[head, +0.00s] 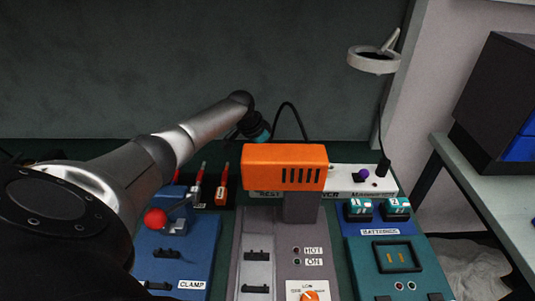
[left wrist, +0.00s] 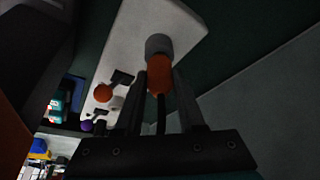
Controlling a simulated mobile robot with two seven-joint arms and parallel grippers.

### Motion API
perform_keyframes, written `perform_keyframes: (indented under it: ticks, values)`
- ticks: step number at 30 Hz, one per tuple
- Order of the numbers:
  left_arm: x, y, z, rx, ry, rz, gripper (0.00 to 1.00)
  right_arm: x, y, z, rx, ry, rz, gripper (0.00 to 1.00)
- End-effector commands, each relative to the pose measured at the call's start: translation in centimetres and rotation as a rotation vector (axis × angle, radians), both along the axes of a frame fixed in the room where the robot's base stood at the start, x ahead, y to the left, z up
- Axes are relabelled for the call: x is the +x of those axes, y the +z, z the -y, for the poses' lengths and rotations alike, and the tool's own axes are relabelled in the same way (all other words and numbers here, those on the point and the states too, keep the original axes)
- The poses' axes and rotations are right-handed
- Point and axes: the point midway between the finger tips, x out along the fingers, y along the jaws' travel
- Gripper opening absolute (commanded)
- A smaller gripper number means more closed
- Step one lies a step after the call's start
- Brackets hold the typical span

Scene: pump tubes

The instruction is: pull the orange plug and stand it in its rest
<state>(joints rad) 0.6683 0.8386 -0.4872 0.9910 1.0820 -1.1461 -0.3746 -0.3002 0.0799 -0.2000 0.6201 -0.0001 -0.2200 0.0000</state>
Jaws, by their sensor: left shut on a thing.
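In the left wrist view the orange plug (left wrist: 159,75) sits between the two dark fingers of my left gripper (left wrist: 160,82), which is shut on it. A dark cable runs from the plug back toward the gripper. The plug's far end meets a grey round collar (left wrist: 158,44) on the white panel (left wrist: 150,18); I cannot tell how deep it sits. In the head view my left arm reaches behind the orange housing, which hides the plug and fingers. My right gripper is not in view.
The orange housing (head: 285,167) stands in front of the panel. A purple knob (head: 361,174), a ring lamp (head: 374,61), a red ball lever (head: 155,218), batteries (head: 397,206) and a blue clamp base (head: 175,262) surround it. A black cable (head: 291,107) arcs behind the housing.

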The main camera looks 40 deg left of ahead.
Motion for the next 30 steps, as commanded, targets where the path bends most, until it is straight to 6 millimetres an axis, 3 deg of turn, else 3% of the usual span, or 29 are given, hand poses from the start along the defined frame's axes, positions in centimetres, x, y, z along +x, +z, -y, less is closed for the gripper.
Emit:
perform_keyframes:
  ticks: [10,11,18,20,30]
  values:
    - [-0.01,-0.96,-0.01,0.0,0.0,0.0,0.0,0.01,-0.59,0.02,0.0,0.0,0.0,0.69]
    - [0.0,-0.95,-0.02,0.0,0.0,0.0,0.39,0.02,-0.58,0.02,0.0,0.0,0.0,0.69]
    - [0.0,-0.86,-0.02,0.0,0.0,0.0,0.66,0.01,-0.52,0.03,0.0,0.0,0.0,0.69]
    - [0.0,-0.86,-0.02,0.0,0.0,0.0,0.73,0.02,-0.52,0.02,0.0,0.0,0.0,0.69]
    - [-0.13,-0.54,-0.08,0.001,0.0,0.0,0.73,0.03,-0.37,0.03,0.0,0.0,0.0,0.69]
